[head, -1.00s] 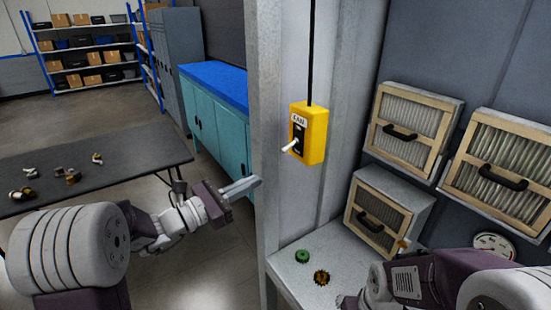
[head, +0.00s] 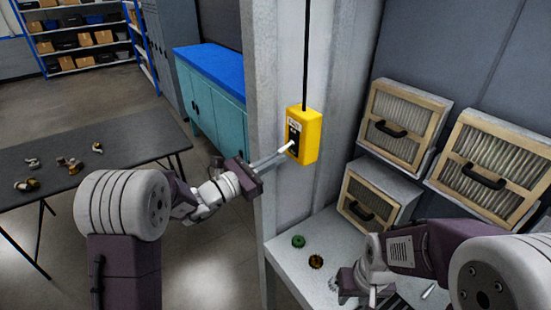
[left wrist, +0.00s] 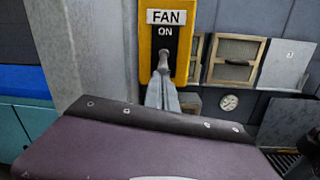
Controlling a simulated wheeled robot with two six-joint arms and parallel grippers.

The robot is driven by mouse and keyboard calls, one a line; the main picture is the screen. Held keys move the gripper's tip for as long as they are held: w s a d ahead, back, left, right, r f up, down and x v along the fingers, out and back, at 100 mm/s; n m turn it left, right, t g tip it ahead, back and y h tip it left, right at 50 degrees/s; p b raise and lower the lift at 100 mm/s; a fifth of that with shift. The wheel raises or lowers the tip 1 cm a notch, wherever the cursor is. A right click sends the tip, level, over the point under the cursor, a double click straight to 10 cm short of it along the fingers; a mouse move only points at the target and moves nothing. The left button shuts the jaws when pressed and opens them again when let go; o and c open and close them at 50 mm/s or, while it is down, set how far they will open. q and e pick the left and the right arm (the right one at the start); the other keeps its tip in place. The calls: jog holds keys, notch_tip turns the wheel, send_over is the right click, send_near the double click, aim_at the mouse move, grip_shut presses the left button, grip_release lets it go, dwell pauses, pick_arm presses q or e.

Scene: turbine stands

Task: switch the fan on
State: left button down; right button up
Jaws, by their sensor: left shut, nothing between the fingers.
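The yellow fan switch box (head: 311,137) hangs from a black cable in front of the grey frame post. Its pale toggle lever (head: 285,148) sticks out from the front and slopes downward. In the left wrist view the box (left wrist: 146,62) reads FAN, with ON above the lever (left wrist: 163,60). My left gripper (head: 279,158) is shut and empty. Its fingertips are just under the lever; I cannot tell whether they touch it. My right gripper (head: 360,284) is low over the bench at the right, and its fingers are not clear.
A grey bench (head: 296,262) holds a green ring (head: 298,241) and a brown gear (head: 316,261). Filter boxes (head: 403,122) stand behind it on the right. A dark table (head: 110,147) with small parts is at the left. The grey post (head: 267,120) stands close beside my left gripper.

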pick_arm(q)
jog(key=shift+w+d+f, duration=0.1)
jog(key=shift+w+f, duration=0.05)
jog(key=shift+w, duration=0.05)
